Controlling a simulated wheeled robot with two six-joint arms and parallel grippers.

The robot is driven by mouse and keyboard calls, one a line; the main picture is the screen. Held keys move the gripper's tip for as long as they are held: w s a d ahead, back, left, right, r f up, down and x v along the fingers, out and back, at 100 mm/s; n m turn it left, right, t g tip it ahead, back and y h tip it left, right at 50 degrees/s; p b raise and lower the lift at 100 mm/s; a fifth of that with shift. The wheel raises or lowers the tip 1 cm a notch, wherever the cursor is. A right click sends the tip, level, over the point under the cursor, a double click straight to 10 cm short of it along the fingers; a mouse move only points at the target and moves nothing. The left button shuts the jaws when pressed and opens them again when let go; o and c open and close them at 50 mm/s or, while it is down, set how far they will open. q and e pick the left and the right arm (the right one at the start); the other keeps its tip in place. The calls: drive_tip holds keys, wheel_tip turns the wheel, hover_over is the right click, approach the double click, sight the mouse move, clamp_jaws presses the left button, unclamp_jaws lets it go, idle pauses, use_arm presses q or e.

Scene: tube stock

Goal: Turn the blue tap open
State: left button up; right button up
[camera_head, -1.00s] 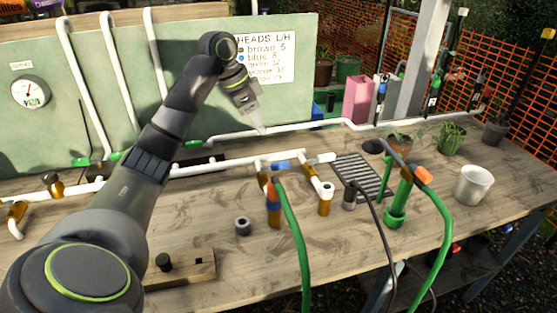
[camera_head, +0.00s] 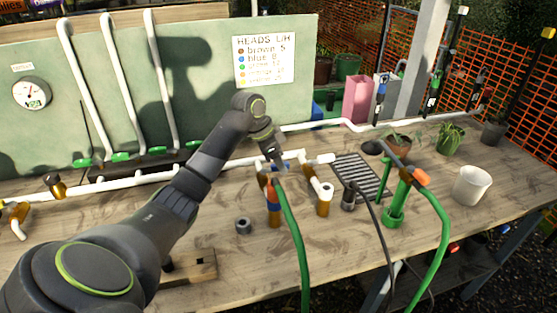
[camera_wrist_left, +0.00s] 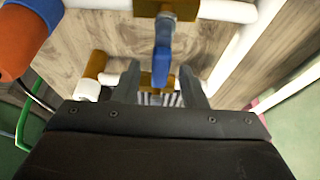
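The blue tap lever (camera_wrist_left: 162,48) shows in the left wrist view, on a brass valve body (camera_wrist_left: 168,10) in the white pipe. My left gripper (camera_wrist_left: 160,72) is open, with a finger on either side of the lever's free end. I see gaps between the lever and both fingers; whether it is level with them in depth I cannot tell. In the head view my left gripper (camera_head: 279,163) is over the tap and hides most of it. My right gripper is in neither view.
A brown tap with a blue band and orange top (camera_head: 273,200) stands just in front, with a green hose (camera_head: 293,235). A brass fitting (camera_head: 324,200) is to the right. A grey ring (camera_head: 243,226) lies on the bench. A white cup (camera_head: 472,186) stands far right.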

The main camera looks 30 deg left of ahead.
use_arm(q)
clamp_jaws()
idle(0.3)
